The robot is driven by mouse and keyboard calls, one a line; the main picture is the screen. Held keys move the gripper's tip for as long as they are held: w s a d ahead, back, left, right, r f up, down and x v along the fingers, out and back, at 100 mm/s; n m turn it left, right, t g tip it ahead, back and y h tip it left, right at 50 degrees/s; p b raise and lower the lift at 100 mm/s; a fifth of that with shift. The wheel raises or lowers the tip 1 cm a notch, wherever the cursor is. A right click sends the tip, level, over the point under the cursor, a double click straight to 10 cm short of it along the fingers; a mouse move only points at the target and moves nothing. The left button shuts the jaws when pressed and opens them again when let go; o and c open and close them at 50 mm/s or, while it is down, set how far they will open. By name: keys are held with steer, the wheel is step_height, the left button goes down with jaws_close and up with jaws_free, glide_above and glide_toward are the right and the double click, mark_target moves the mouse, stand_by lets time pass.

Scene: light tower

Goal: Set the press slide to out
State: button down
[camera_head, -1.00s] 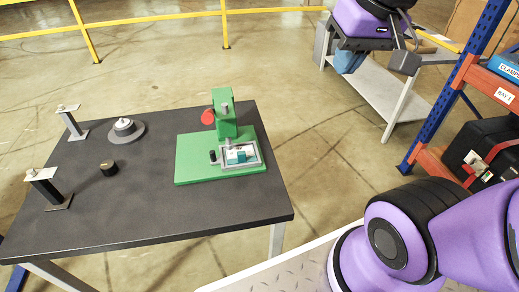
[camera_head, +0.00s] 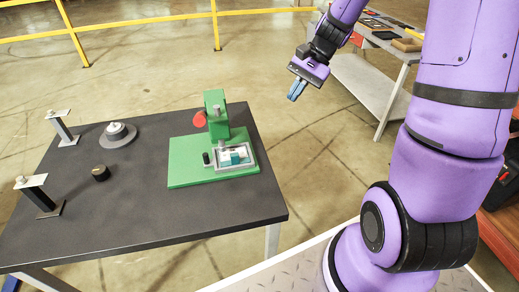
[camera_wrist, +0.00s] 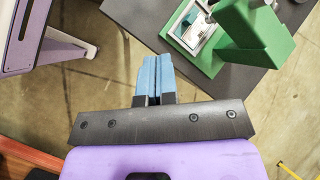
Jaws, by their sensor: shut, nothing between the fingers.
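The green press (camera_head: 200,160) stands on the dark table, with an upright column (camera_head: 216,115) and a red round part (camera_head: 200,119) on its side. Its slide, a grey-framed tray (camera_head: 249,163) holding a white and teal piece (camera_head: 236,156), lies at the front of the green base. A small black knob (camera_head: 206,158) is at the tray's left. I cannot tell whether the slide is in or out. My gripper (camera_head: 296,90) is shut and empty in the air, right of the press and apart from it. In the wrist view its blue fingers (camera_wrist: 155,78) are together, with the press (camera_wrist: 250,35) at upper right.
On the table (camera_head: 130,222) are a grey round base (camera_head: 118,135), a black cylinder (camera_head: 100,173) and two small stands (camera_head: 64,130), all left of the press. A grey bench (camera_head: 365,80) with objects stands behind my arm. A yellow rail (camera_head: 130,21) runs along the back.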

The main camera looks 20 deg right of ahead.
steer(key=w+d+f+m+y, duration=0.3)
steer(key=w+f+m, duration=0.1)
steer(key=f, duration=0.5)
steer(key=m+t+y, duration=0.4)
steer(key=m, duration=0.2)
glide_toward(249, 153)
steer(key=x, duration=0.4)
steer(key=shift+a+f, duration=0.25)
steer(key=shift+a, duration=0.1)
steer(key=shift+w+a, duration=0.1)
steer(key=shift+a, duration=0.65)
